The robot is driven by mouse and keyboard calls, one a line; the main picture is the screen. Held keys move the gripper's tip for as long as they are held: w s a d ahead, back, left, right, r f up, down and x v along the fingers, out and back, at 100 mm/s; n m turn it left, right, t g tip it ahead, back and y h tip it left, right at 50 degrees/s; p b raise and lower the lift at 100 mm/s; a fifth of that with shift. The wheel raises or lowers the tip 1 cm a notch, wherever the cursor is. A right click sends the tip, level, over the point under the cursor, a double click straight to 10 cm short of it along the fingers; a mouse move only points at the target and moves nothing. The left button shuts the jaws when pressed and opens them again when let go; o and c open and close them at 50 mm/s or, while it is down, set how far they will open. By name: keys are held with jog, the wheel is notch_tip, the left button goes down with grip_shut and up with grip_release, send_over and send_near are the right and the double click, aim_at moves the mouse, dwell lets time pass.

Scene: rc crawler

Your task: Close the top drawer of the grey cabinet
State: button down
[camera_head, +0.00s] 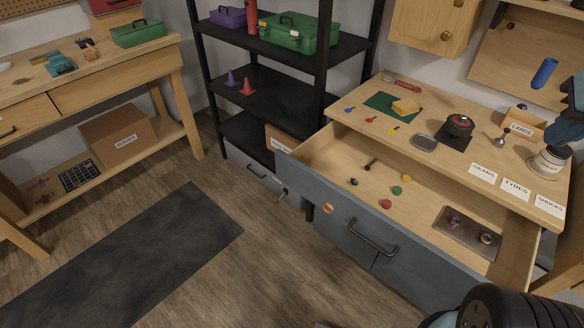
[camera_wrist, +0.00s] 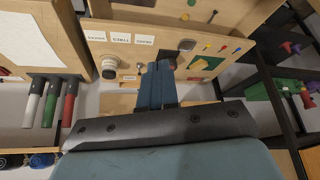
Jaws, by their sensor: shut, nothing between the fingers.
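The grey cabinet's top drawer (camera_head: 345,212) stands pulled well out in the head view, its pale wooden inside showing. Its grey front has a dark bar handle (camera_head: 372,238). Inside lie small coloured pieces, including a green one (camera_head: 396,190), and a grey tray (camera_head: 452,238) with two round parts. The wooden cabinet top (camera_head: 420,150) is above and behind it. My gripper (camera_head: 562,132) is at the right edge of the head view, close to the white jar, away from the drawer handle. Its blue fingers (camera_wrist: 158,72) are together and empty in the wrist view.
A black shelf rack (camera_head: 320,75) stands to the left. Floor is open around the dark mat (camera_head: 130,262).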

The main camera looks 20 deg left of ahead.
jog(key=w+a+f+n+g+h, duration=0.3)
jog(key=w+a+f+n+g, duration=0.15)
jog(key=w+a+n, duration=0.45)
jog(key=w+a+f+n+t+h, duration=0.1)
jog(key=w+a+f+n+h, duration=0.15)
jog(key=a+f+n, duration=0.4)
jog(key=w+a+f+n+t+h, duration=0.1)
jog(key=w+a+f+h, duration=0.15)
jog(key=a, duration=0.65)
jog(key=s+a+f+n+t+y, duration=0.1)
jog(key=s+a+f+n+t, duration=0.55)
jog(key=a+f, duration=0.65)
jog(key=s+a+f+n+t+y, duration=0.2)
jog(key=s+a+f+n+t, duration=0.2)
jog(key=s+a+f+n, duration=0.7)
jog(key=m, duration=0.3)
send_near(292, 178)
jog(key=x, duration=0.5)
jog(key=shift+w+f, duration=0.2)
jog(key=shift+f, duration=0.05)
jog(key=shift+w+d+n, duration=0.2)
jog(key=shift+w+n, duration=0.1)
jog(key=shift+w, duration=0.4)
